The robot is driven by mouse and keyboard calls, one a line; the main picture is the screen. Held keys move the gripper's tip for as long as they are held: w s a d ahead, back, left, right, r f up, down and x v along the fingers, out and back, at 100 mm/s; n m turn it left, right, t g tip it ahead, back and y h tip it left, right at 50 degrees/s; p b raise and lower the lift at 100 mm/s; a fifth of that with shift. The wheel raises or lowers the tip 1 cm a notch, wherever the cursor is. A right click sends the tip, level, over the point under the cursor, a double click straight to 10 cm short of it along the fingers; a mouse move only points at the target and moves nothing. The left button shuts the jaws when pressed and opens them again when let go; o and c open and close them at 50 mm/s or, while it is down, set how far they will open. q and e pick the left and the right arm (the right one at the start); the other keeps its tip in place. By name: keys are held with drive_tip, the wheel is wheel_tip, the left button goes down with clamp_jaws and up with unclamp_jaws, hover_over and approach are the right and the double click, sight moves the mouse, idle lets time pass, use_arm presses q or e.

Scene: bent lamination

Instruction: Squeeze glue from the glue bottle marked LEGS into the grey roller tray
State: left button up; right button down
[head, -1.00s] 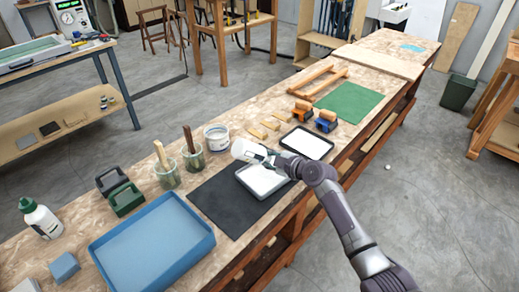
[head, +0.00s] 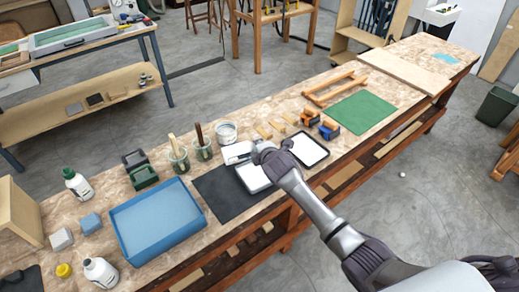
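The grey roller tray (head: 256,180) lies on the dark mat in the middle of the bench, partly hidden by my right gripper. My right gripper (head: 254,151) is above the tray's far side, shut on a white bottle (head: 236,151). The bottle is tilted over on its side, its far end pointing left. No marking on it can be read, and I cannot tell whether glue is flowing. A white bottle with a green cap (head: 77,184) stands at the left, and another white bottle (head: 100,272) stands at the near left edge. My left gripper is out of view.
A blue tray (head: 160,225) sits left of the dark mat (head: 222,198). Brush jars (head: 202,146) and a white tub (head: 225,132) stand behind the mat. A black-rimmed tray (head: 308,150) lies to the right, before a green mat (head: 362,110). A yellow item (head: 64,270) is near left.

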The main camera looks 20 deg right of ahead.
drive_tip(key=r+n+h+b, duration=0.1)
drive_tip(key=n+b, duration=0.1)
drive_tip(key=r+n+t+h+b, duration=0.1)
drive_tip(key=n+h+b, duration=0.1)
drive_tip(key=r+n+h+b, duration=0.1)
drive_tip(key=n+h+b, duration=0.1)
drive_tip(key=shift+d+b, duration=0.25)
drive_tip(key=shift+b, duration=0.05)
drive_tip(key=shift+d+r+n+t+h+p, duration=0.1)
drive_tip(key=shift+r+n+t+h+p, duration=0.2)
drive_tip(key=shift+r+n+h, duration=0.3)
drive_tip(key=shift+d+r+n+t+h, duration=0.2)
drive_tip(key=shift+n+t+h, duration=0.25)
drive_tip(key=shift+n, duration=0.65)
drive_tip(key=n, duration=0.1)
drive_tip(key=n+t, duration=0.1)
drive_tip(key=shift+d+r+n+h, duration=0.15)
drive_tip(key=shift+n+h, duration=0.15)
drive_tip(key=shift+h, duration=0.05)
drive_tip(key=shift+s, duration=0.1)
